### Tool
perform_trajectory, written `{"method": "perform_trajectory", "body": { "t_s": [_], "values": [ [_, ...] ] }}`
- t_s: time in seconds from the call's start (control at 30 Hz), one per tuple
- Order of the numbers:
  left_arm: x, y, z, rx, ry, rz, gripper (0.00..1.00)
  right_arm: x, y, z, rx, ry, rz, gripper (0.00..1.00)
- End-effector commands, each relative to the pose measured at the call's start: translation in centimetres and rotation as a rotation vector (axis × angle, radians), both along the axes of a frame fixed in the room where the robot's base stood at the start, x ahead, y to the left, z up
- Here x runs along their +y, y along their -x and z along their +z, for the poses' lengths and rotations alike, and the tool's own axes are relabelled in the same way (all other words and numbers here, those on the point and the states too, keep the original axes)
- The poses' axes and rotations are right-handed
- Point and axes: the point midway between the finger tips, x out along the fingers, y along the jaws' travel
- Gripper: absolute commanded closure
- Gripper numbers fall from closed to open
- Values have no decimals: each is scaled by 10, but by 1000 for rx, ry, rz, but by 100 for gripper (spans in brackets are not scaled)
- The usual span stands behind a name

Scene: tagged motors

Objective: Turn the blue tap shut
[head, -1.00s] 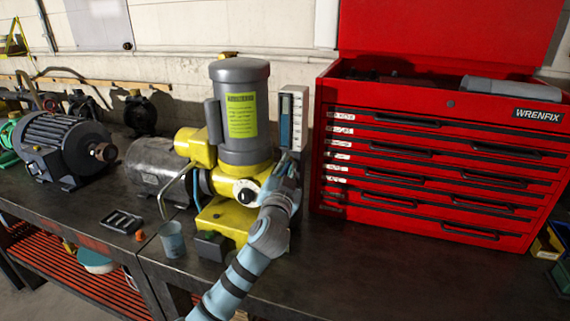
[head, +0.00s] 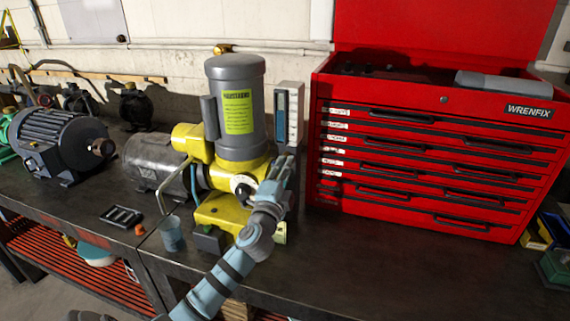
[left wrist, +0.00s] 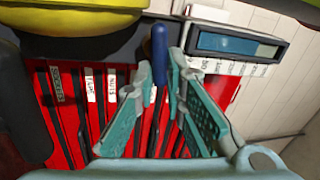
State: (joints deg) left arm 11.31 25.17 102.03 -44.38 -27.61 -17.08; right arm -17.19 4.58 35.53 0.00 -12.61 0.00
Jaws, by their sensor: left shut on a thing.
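The blue tap (left wrist: 159,48) shows in the left wrist view as a slim, dark blue handle between my fingertips. My left gripper (head: 280,170) is at the right side of the yellow pump (head: 215,212), in front of the white gauge panel. In the left wrist view the left gripper (left wrist: 163,78) has its teal fingers closed around the lower part of the handle. In the head view the gripper hides the tap, and its valve body cannot be made out.
A white gauge panel (head: 298,90) stands right behind the gripper. A red tool chest (head: 330,205) stands to the right. A grey motor (head: 60,140), a blue-grey cup (head: 171,234) and a black tray (head: 121,216) are to the left.

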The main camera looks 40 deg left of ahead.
Motion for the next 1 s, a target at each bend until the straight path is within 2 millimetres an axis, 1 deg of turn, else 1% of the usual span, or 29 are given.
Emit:
{"method": "perform_trajectory", "body": {
  "t_s": [0.03,0.33,0.87,0.9,0.97,1.0],
  "values": [
    [1,1,-6,21,-19,3,100,0,0,2,0,0,0,60],
    [1,1,-10,64,-136,2,100,0,0,5,0,0,0,60],
    [1,1,-11,74,-161,1,100,0,0,5,0,0,0,60],
    [1,1,-11,73,-161,1,87,0,0,5,0,0,0,60],
    [1,1,-11,72,-161,1,78,0,0,5,0,0,0,60],
    [1,1,-10,71,-161,2,71,0,0,5,0,0,0,60]
  ]
}}
